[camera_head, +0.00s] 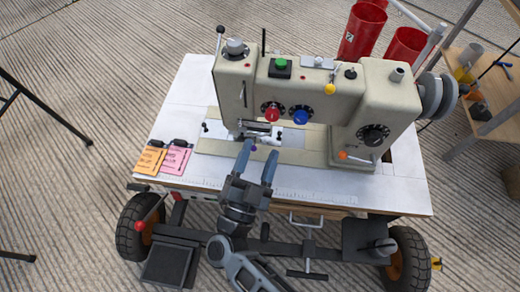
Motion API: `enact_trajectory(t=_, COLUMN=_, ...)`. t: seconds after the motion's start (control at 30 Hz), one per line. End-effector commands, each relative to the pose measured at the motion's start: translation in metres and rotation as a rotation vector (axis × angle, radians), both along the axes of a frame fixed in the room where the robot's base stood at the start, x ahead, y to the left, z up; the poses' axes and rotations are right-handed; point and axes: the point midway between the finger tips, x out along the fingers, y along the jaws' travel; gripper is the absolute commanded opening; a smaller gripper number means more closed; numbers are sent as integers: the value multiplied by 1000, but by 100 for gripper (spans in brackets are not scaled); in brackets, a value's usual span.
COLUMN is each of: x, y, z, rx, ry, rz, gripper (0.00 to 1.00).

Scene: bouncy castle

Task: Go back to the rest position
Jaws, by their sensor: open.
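My gripper (257,160) is open, with its two bluish fingers apart and nothing seen between them except a small purple dot near the left fingertip. It reaches up from the bottom of the head view over the front of the white table (400,193). Its fingertips are close in front of the needle area of a beige sewing machine (318,95). Whether the fingers touch the machine cannot be told from this view.
The machine bears a red knob (271,112), a blue knob (301,116), a green button (281,64) and a handwheel (437,95). Orange (150,160) and pink (176,160) tags lie on the table's left. Red bins (362,32) and a wooden shelf (490,100) stand behind right. Floor at left is mostly clear.

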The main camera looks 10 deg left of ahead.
Motion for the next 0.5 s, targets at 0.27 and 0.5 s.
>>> enact_trajectory(t=0.27, x=0, y=0, z=0, rx=0, ry=0, rz=0, gripper=58)
enact_trajectory(t=0.5, x=-9, y=-20, z=-3, rx=-9, ry=0, rz=19, gripper=58)
